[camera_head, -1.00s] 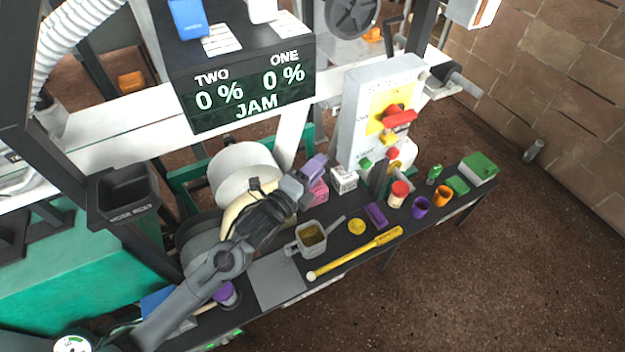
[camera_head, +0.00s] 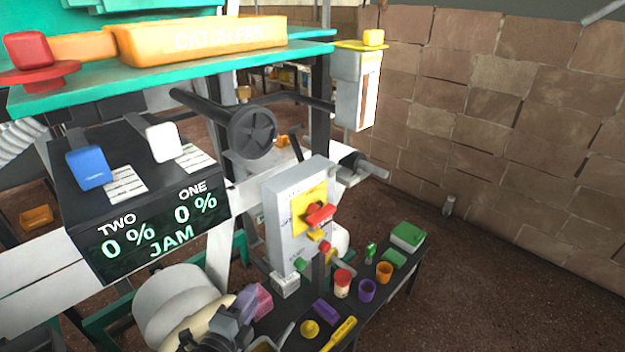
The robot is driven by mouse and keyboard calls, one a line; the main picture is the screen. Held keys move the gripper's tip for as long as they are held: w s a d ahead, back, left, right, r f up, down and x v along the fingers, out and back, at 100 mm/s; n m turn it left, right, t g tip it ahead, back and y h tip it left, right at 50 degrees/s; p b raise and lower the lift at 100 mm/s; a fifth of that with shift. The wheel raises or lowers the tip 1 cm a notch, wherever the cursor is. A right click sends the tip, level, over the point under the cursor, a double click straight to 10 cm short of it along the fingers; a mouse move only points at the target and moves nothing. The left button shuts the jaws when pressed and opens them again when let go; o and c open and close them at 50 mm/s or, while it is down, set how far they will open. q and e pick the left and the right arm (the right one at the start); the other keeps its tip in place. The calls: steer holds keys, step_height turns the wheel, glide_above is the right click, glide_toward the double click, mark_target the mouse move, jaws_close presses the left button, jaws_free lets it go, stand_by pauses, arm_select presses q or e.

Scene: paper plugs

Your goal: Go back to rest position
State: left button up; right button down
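My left gripper (camera_head: 232,318) shows at the bottom edge of the head view, in front of a large white roll (camera_head: 178,298). A purple piece (camera_head: 244,299) is at its tip; I cannot tell whether it is held or part of the fingers. The tip overlaps a pink box (camera_head: 262,298) in the picture, and contact is unclear. Whether the fingers are open or shut does not show. Most of the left arm is below the picture. My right gripper is not in view.
The dark bench (camera_head: 376,312) carries a red-lidded jar (camera_head: 342,283), a purple cup (camera_head: 367,290), an orange cup (camera_head: 384,272) and a green box (camera_head: 407,236). A grey control box (camera_head: 283,222) with a red switch stands behind. A JAM display (camera_head: 160,240) is at left.

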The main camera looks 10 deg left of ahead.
arm_select(q)
steer(key=s+f+n+g+y+p, duration=0.1)
steer(key=s+f+n+g+p, duration=0.45)
steer(key=s, duration=0.85)
steer(key=s+f+n+g+y+p, duration=0.1)
steer(key=s+n+g+p, duration=0.1)
steer(key=s+n+g, duration=0.75)
steer(key=s+r+n+t+p, duration=0.1)
steer(key=s+r+p, duration=0.1)
steer(key=r+p, duration=1.6)
steer(key=s+r+n+t+p, duration=0.1)
steer(key=s+r+p, duration=0.1)
steer(key=r+p, duration=1.7)
steer(key=shift+d+r+p, duration=0.2)
steer(key=shift+r+p, duration=0.05)
steer(key=shift+p, duration=0.25)
